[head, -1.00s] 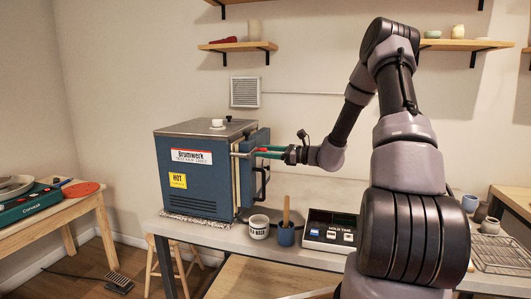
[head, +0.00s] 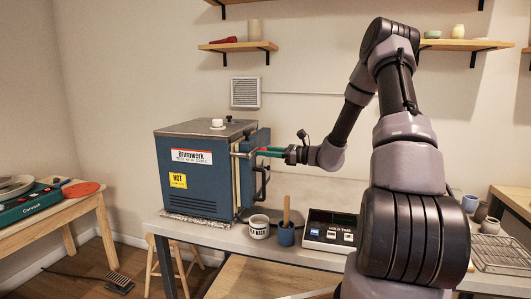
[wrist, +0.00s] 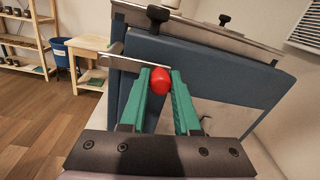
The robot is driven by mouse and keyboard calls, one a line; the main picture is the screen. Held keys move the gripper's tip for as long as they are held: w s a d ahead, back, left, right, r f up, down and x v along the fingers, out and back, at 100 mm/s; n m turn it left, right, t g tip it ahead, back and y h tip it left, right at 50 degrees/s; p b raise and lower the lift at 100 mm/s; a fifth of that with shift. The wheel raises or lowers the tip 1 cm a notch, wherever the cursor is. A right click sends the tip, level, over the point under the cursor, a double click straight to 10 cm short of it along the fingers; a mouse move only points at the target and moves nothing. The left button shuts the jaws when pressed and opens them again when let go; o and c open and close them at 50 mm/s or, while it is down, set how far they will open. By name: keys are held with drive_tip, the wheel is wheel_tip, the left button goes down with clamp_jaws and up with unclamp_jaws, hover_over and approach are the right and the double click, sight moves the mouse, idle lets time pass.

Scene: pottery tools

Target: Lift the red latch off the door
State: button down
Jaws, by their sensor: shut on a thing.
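The red latch shows as a rounded red knob (wrist: 160,82) between the green fingertips of my gripper (wrist: 160,86) in the wrist view. My gripper (head: 272,151) is shut on the red knob at the upper right of the blue kiln (head: 195,175) in the head view. There the knob is very small and mostly hidden by the fingers. The door's dark handle (head: 262,183) hangs below my gripper.
A vent (head: 245,92) is on the wall behind. The air right of the door is clear around my forearm.

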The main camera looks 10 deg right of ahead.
sight(253, 141)
drive_tip(key=shift+w+d+r, duration=0.1)
drive_tip(key=shift+r, duration=0.05)
idle(0.8)
drive_tip(key=shift+r+n, duration=0.7)
drive_tip(key=shift+n, duration=0.5)
drive_tip(key=n, duration=0.1)
drive_tip(key=r+n, duration=0.1)
drive_tip(key=shift+s+r+n, duration=0.25)
drive_tip(key=shift+s+n, duration=0.05)
drive_tip(key=shift+n, duration=0.1)
drive_tip(key=r+n, duration=0.1)
drive_tip(key=n, duration=0.1)
drive_tip(key=s+a+r+n, duration=0.1)
drive_tip(key=n, duration=0.1)
drive_tip(key=s+r+n, duration=0.1)
drive_tip(key=n, duration=0.1)
drive_tip(key=shift+s+a+n+y, duration=0.1)
drive_tip(key=shift+a+n+y, duration=0.2)
drive_tip(key=shift+s+a+r+n+y, duration=0.15)
drive_tip(key=shift+s+a+n, duration=0.35)
drive_tip(key=shift+n, duration=0.8)
drive_tip(key=shift+s+a+r+n+y, duration=0.1)
drive_tip(key=shift+s+a+n, duration=0.15)
drive_tip(key=shift+s+n, duration=0.8)
drive_tip(key=shift+s+a+r+n+y, duration=0.15)
drive_tip(key=shift+s+a+n, duration=0.2)
drive_tip(key=shift+n, duration=1.2)
drive_tip(key=shift+a, duration=0.1)
